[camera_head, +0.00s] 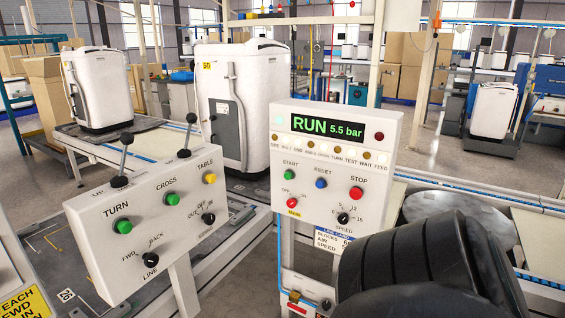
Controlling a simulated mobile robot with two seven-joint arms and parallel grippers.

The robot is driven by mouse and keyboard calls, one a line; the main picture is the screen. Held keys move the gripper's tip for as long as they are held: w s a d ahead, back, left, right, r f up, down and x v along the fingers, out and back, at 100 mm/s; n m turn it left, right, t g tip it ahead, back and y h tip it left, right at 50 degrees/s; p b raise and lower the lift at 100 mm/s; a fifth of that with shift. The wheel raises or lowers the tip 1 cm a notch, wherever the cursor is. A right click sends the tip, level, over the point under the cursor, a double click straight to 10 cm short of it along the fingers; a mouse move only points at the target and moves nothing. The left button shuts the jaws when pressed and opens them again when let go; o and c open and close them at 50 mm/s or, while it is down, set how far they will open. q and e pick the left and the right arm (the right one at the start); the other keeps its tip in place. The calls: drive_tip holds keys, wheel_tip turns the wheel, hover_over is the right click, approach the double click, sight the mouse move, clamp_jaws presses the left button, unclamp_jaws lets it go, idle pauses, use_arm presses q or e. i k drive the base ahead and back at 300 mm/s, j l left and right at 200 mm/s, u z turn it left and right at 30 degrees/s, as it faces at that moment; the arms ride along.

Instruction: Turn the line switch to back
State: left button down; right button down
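The LINE switch (151,260) is a small black rotary knob low on the white control box (100,238) at the left. FWD is printed to its upper left and BACK to its upper right. The knob's pointer is too small to read surely. A green TURN button (123,226), a green CROSS button (172,199), a yellow TABLE button (210,179) and a black OUT/OFF/IN knob (208,218) share the panel. Two black levers stand on top of the box. A black link of my arm fills the lower right. Neither gripper's fingers show.
A second white panel (333,150) at centre reads RUN 5.5 bar, with START, RESET and STOP buttons. White machines (240,105) stand on the line behind. Open space lies in front of the left box. A yellow sign (24,303) is at lower left.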

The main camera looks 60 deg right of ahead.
sight(151, 260)
drive_tip(key=z, duration=1.45)
